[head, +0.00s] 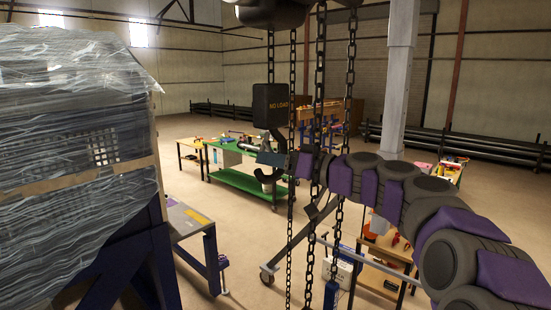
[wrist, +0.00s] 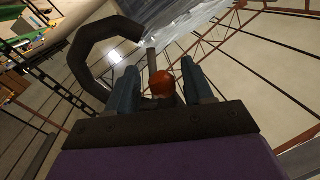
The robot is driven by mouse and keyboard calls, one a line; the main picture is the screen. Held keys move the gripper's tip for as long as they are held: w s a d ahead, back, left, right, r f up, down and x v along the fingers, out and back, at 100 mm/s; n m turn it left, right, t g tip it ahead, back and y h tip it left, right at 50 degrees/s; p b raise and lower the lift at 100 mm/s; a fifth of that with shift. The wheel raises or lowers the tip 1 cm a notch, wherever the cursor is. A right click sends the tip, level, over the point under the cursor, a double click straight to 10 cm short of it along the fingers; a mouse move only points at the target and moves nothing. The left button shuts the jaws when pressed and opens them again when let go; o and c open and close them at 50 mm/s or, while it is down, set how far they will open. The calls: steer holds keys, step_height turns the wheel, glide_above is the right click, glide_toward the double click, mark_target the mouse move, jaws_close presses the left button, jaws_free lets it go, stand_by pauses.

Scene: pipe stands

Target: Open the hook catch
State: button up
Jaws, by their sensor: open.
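The hook (head: 266,177) hangs from a black block marked NO LOAD (head: 273,106) in the head view. In the wrist view the dark curved hook (wrist: 84,62) fills the upper left, its tip pointing toward the upper middle. A thin grey bar (wrist: 152,62) and a red-orange rounded part (wrist: 164,82), which look like the catch, show beside the hook opening. My gripper (wrist: 162,84) is open, with one finger on each side of the red part; contact is not clear. In the head view my gripper (head: 271,159) is at the hook, covering the catch.
Several hanging chains (head: 321,120) pass close to my arm. A wrapped crate (head: 75,150) on a blue stand is at the left. A green workbench (head: 245,183) is behind the hook, and a wooden cart (head: 385,255) stands lower right. Some floor between is open.

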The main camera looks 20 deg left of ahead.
steer(key=shift+c, duration=0.4)
jaws_close()
stand_by(0.4)
